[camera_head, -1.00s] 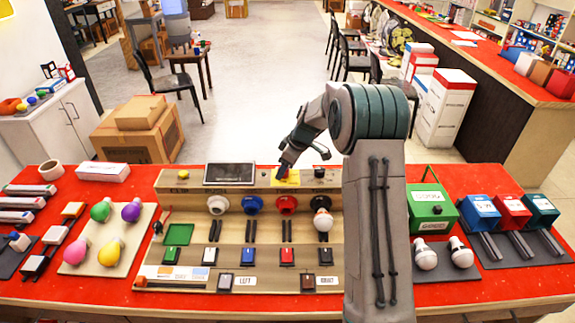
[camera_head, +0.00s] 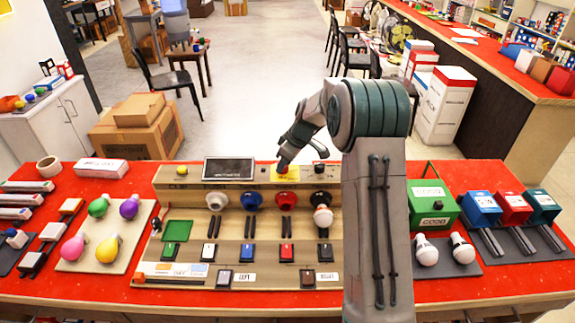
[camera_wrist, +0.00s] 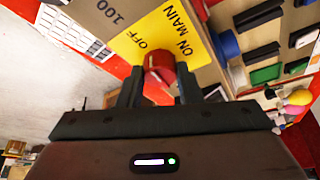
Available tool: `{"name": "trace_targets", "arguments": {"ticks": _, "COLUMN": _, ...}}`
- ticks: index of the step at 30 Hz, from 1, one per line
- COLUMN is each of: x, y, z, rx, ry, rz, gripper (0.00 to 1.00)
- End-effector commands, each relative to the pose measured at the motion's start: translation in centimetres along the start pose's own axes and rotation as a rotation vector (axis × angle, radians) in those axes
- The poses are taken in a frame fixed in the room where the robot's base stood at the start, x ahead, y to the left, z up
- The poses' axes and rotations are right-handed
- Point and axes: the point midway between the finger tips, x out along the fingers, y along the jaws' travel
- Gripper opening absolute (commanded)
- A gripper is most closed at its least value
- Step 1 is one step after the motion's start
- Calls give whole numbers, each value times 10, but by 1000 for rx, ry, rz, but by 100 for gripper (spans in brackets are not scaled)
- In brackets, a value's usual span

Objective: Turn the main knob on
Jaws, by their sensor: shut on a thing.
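The main knob (camera_wrist: 159,66) is red and sits on a yellow plate (camera_wrist: 150,35) marked "OFF" and "ON MAIN". In the wrist view my gripper (camera_wrist: 160,82) has one finger on each side of the knob and is shut on it. In the head view my gripper (camera_head: 283,166) reaches down at the yellow plate (camera_head: 293,173) on the top back of the beige panel. It hides most of the knob there. I cannot read the knob's exact pointing direction.
The beige panel (camera_head: 185,190) holds a dark screen (camera_head: 229,169), a black knob (camera_head: 320,168), several coloured sockets and rocker switches. A green box (camera_head: 432,203) stands on the red table to the right of my arm.

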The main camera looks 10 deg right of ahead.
Motion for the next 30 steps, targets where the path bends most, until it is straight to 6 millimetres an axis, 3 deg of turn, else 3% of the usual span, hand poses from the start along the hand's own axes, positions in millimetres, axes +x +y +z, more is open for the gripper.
{"name": "trace_targets", "arguments": {"ticks": 30, "x": 1, "y": -7, "z": -6, "rx": 851, "ry": 2, "rz": 355, "gripper": 9}}
